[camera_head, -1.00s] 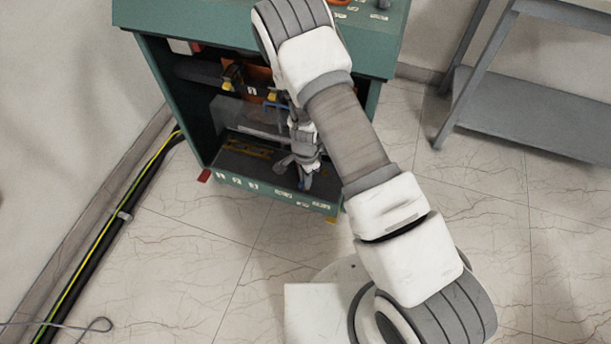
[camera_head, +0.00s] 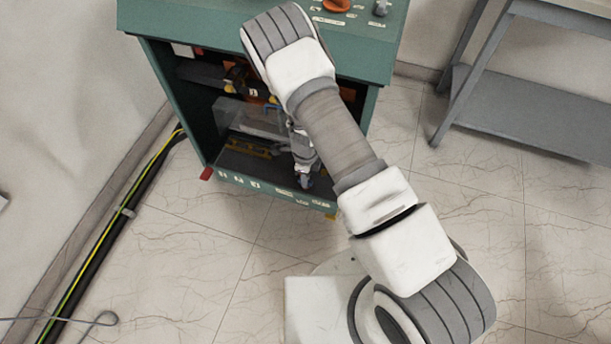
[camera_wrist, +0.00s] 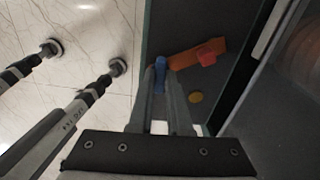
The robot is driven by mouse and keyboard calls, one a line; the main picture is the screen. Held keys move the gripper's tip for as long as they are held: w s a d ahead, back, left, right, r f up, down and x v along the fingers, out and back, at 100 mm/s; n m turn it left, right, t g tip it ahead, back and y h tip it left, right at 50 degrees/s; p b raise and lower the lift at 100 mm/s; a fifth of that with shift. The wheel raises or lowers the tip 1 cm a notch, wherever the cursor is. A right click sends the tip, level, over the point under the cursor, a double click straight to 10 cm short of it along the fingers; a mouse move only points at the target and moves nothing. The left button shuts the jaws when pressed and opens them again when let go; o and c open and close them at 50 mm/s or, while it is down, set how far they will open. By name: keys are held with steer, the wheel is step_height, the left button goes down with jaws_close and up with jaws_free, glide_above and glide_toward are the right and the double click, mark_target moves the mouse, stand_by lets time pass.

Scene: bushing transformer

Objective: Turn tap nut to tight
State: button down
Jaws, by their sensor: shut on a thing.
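My gripper (camera_head: 302,158) reaches into the lower right of the open green cabinet (camera_head: 200,120). In the wrist view, its two fingers (camera_wrist: 162,92) come together on a small blue piece (camera_wrist: 160,70), which appears to be the tap nut.
The cabinet's walls and front lip are close around my gripper. A grey shelf (camera_head: 530,90) stands at the right. Black cables (camera_head: 120,220) run at the left; floor between is clear.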

steer(key=shift+m, duration=0.5)
steer(key=c, duration=0.9)
jaws_free()
steer(key=shift+o, duration=0.2)
step_height(320, 180, up, 18)
steer(key=p, duration=0.5)
steer(key=shift+f, duration=0.25)
